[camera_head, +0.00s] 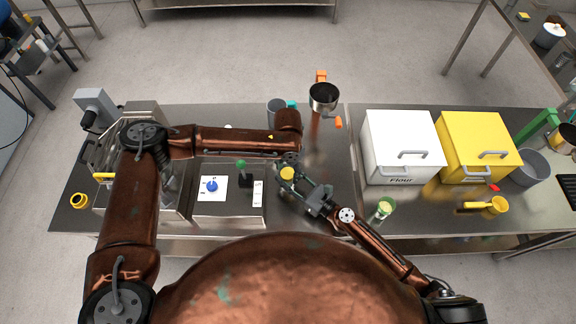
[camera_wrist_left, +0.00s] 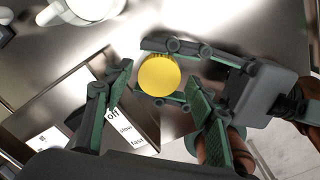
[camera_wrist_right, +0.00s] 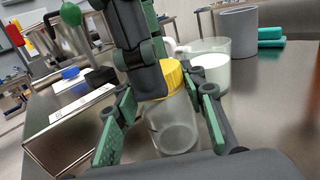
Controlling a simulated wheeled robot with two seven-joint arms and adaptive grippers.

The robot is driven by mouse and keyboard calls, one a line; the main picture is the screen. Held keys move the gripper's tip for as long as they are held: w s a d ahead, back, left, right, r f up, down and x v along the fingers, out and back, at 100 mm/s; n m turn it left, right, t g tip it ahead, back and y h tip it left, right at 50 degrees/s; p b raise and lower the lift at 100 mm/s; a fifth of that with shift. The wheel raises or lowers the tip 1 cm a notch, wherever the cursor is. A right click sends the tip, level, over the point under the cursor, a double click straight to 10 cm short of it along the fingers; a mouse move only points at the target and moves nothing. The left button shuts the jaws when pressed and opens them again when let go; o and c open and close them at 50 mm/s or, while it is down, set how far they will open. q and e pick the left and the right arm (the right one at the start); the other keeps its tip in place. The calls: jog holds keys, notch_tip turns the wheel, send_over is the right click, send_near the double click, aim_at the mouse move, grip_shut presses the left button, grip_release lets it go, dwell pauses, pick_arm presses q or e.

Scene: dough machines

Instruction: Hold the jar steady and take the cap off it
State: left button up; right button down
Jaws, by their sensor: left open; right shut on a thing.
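The jar (camera_wrist_right: 175,135) is clear glass and stands upright on the steel counter, with its yellow cap (camera_wrist_right: 172,76) on top. The cap also shows in the head view (camera_head: 288,174) and, from above, in the left wrist view (camera_wrist_left: 160,75). My right gripper (camera_wrist_right: 165,122) is shut on the jar's sides below the cap. My left gripper (camera_wrist_left: 160,98) is over the jar, open, with one finger on each side of the cap and visible gaps between. In the head view, my left arm's end hides part of the area behind the jar.
A control panel (camera_head: 228,208) with a blue knob and a green-topped lever lies left of the jar. A white flour bin (camera_head: 400,140) and a yellow bin (camera_head: 478,145) stand right. A small glass (camera_head: 382,208) is near my right forearm. A grey cup (camera_head: 276,110) stands behind.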

pick_arm(q)
jog(key=shift+f, duration=0.3)
jog(key=shift+c, duration=0.7)
jog(key=c, duration=1)
jog(key=shift+s+n, duration=0.1)
jog(key=shift+n, duration=1.6)
jog(key=shift+c, duration=0.2)
jog(key=o, duration=1.3)
